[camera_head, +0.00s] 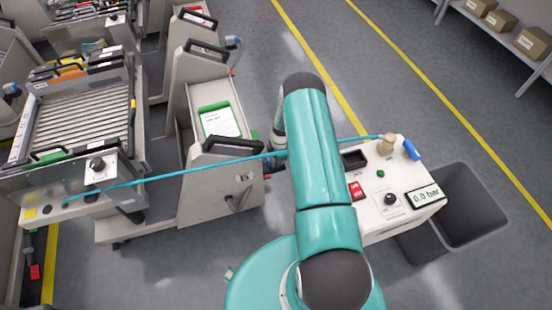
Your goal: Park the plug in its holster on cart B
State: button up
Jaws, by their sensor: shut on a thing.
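A light-blue hose (160,179) runs from a panel on the left cart (85,165), past my gripper and behind my teal arm, to the back of the white box (375,205) on the right. My gripper (273,159) is dark and mostly hidden beside my arm, at the line of the hose. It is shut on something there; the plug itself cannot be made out. The box carries a brass-coloured fitting (387,146), a blue piece (411,149) and a black recess (354,158). I cannot tell which cart is B or which part is the holster.
The display (425,197) on the box reads 0.0 bar. A beige trolley (215,120) with a green-framed sheet stands between cart and box. A dark bin (470,205) adjoins the box. Shelves with cartons (500,20) are at the far right. Grey floor with yellow lines is clear behind the box.

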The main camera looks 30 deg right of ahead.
jog(key=shift+f, duration=0.45)
jog(key=o, duration=1.4)
notch_tip(320, 180, up, 14)
jog(key=d, duration=0.1)
jog(key=shift+s+d, duration=0.2)
jog(key=shift+d, duration=0.1)
